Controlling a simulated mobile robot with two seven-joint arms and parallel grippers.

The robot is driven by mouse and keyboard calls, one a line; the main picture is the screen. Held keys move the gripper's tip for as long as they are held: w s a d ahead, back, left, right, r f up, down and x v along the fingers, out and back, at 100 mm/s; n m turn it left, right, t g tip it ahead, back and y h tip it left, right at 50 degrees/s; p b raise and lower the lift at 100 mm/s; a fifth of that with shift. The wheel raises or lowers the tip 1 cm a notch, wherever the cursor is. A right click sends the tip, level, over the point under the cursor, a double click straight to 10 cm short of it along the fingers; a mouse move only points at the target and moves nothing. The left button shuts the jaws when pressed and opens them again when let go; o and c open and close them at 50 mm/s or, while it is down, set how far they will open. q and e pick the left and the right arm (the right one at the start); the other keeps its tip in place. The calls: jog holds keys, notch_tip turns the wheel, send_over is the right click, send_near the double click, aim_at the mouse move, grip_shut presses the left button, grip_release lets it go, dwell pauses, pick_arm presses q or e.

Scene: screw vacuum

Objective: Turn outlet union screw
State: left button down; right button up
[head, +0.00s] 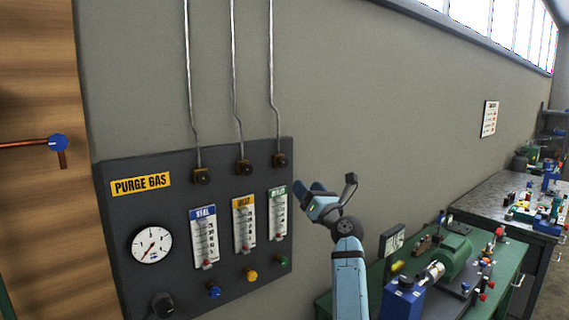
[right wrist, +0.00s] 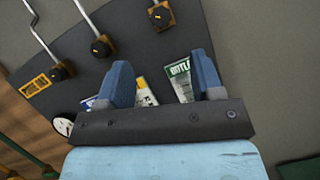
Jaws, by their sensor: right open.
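Three brass union blocks with screws sit along the top of the dark purge gas panel (head: 135,235), one under each metal tube. The rightmost union (head: 280,160) is above the green-topped flow meter (head: 278,214), whose label seems to begin "OUTL" in the right wrist view (right wrist: 180,70). That union (right wrist: 160,16) also shows there, beyond and between the fingertips. The middle union (head: 243,167) and left union (head: 201,177) are to its left. My right gripper (head: 308,192) is open and empty, right of the rightmost union and apart from it. My left gripper is out of view.
A gauge (head: 151,245) and several knobs are on the panel's lower part. A green bench (head: 500,290) with a green motor (head: 455,255) stands at the lower right. A wooden surface (head: 40,200) with a copper pipe is on the left.

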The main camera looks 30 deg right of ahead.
aim_at(285, 163)
jog(key=p+x, duration=0.2)
jog(key=x, duration=1)
jog(key=shift+w, duration=0.15)
jog(key=shift+w+r, duration=0.1)
jog(key=shift+w, duration=0.4)
jog(key=shift+c, duration=1)
jog(key=c, duration=0.7)
